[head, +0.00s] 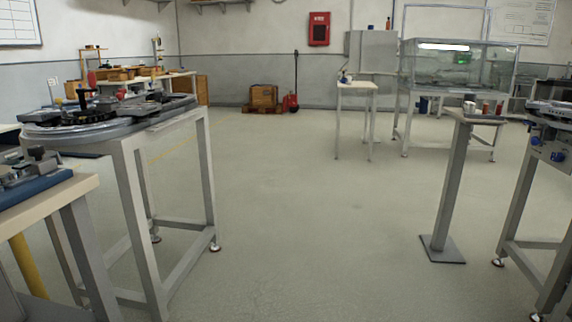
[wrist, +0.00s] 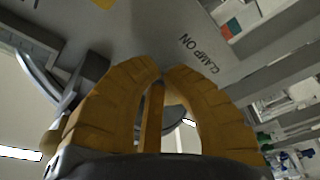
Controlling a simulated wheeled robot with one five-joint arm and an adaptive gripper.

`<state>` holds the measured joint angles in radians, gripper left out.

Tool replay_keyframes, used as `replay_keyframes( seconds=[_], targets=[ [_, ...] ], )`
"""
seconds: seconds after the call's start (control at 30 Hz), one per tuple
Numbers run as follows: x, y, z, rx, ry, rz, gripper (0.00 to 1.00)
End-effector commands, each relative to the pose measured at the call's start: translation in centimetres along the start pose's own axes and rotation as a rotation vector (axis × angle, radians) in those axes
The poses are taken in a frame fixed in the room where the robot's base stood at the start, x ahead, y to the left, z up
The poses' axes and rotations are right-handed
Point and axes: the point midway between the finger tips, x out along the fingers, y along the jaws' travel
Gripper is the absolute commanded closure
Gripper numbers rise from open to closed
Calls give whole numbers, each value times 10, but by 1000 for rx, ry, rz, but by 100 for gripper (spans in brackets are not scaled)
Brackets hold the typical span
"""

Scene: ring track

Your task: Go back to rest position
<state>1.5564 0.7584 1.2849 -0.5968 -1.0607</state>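My gripper (wrist: 167,72) shows in the wrist view with ribbed yellow-orange fingers. The two large fingers bow inward and their tips nearly meet, with only a narrow gap. A thin orange strip stands between them; I cannot tell whether it is another finger. I see no object held at the tips. Behind the fingers is a grey panel (wrist: 200,45) lettered "CLAMP ON", seen at a tilt. My gripper does not show in the head view.
A grey-legged table (head: 130,180) with a round track stands at left, with a workbench (head: 50,195) nearer. A pedestal (head: 452,185) and a table (head: 540,190) stand at right. A glass tank (head: 460,70) is behind. The middle floor (head: 300,220) is clear.

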Motion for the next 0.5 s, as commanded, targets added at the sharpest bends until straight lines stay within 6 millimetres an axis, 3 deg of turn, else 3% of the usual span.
replay_keyframes(
  seconds=[0.5],
  targets=[
    [-2,2,2,2,-5,0,100]
  ],
)
